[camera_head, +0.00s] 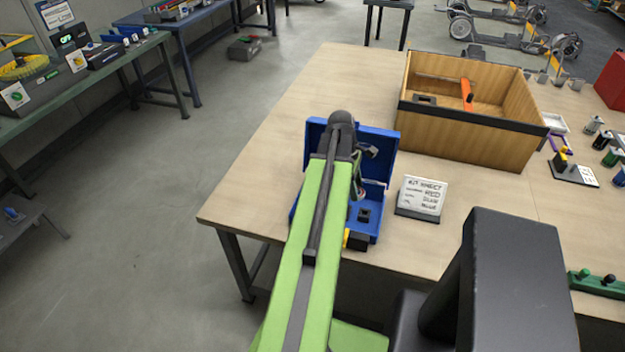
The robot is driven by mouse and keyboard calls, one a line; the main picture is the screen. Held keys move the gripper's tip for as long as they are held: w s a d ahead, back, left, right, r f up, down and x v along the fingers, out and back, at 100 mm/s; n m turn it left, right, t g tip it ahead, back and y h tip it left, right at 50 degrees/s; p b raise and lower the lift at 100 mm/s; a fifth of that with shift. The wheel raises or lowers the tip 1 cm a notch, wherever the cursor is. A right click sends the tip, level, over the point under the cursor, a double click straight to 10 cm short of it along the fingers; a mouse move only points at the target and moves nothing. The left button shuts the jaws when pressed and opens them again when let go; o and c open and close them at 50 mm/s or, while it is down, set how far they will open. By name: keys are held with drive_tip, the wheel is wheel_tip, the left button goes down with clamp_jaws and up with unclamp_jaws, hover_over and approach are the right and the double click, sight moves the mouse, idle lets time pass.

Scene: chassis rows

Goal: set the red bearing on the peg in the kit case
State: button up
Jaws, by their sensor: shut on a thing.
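The blue kit case (379,195) stands open near the table's left front edge, with its lid raised at the back. A small dark square part (364,215) shows inside it; I cannot tell if this is the peg. My green arm reaches over the case and covers its left part. My gripper (358,178) is at the arm's far end over the case, mostly hidden behind the arm. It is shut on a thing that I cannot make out. No red bearing shows; the arm may hide it.
A small sign (421,196) stands close to the right of the case. A wooden crate (460,135) with an orange part (466,92) stands behind, to the right. Several small parts lie at the far right. The tabletop left of the case is clear.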

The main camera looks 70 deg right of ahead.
drive_tip(key=w+a+n, duration=0.1)
drive_tip(key=w+n, duration=0.1)
drive_tip(key=w, duration=1.2)
drive_tip(key=shift+h, duration=0.3)
drive_tip(key=f+b, duration=0.6)
drive_tip(key=shift+a, duration=0.2)
drive_tip(key=shift+f, duration=0.15)
drive_tip(key=shift+f+b, duration=1.75)
drive_tip(key=shift+b, duration=0.2)
drive_tip(key=o, duration=1.5)
drive_tip(key=shift+o, duration=0.2)
drive_tip(key=shift+r, duration=0.15)
drive_tip(key=p+v, duration=1.7)
